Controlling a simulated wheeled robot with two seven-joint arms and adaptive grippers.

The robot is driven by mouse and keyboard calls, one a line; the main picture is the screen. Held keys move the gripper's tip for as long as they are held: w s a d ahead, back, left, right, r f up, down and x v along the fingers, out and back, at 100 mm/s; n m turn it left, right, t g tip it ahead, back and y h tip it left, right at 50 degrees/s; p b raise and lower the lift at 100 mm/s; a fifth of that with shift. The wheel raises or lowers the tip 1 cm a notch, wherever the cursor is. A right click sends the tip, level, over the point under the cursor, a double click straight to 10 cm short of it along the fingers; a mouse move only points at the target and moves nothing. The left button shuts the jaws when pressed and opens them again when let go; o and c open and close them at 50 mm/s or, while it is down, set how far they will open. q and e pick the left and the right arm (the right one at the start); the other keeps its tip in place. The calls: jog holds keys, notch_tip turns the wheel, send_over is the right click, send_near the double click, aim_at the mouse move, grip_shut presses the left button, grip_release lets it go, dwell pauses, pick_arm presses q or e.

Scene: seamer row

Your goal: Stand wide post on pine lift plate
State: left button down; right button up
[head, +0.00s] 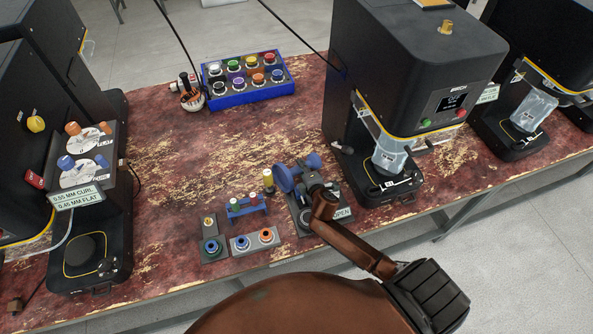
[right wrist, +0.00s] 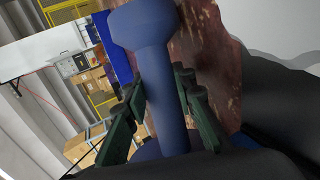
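A blue post-like piece (head: 285,179) with wide ends lies tilted over a dark stand in the head view. It fills the middle of the right wrist view (right wrist: 163,90), its thick end upward. My right gripper (head: 304,174) is around its narrow shaft, one dark green finger on each side, seemingly closed on it. The left machine has an empty round dark lift plate (head: 85,254) in a yellow outline. I cannot read which plate is called pine. My left gripper is not in view.
Small holders with coloured rings (head: 241,243) and a blue rack (head: 246,206) stand left of the gripper. A yellow-topped post (head: 268,180) stands close by. A blue button box (head: 247,97) is at the back. The red table's left middle is free.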

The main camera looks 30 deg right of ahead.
grip_shut()
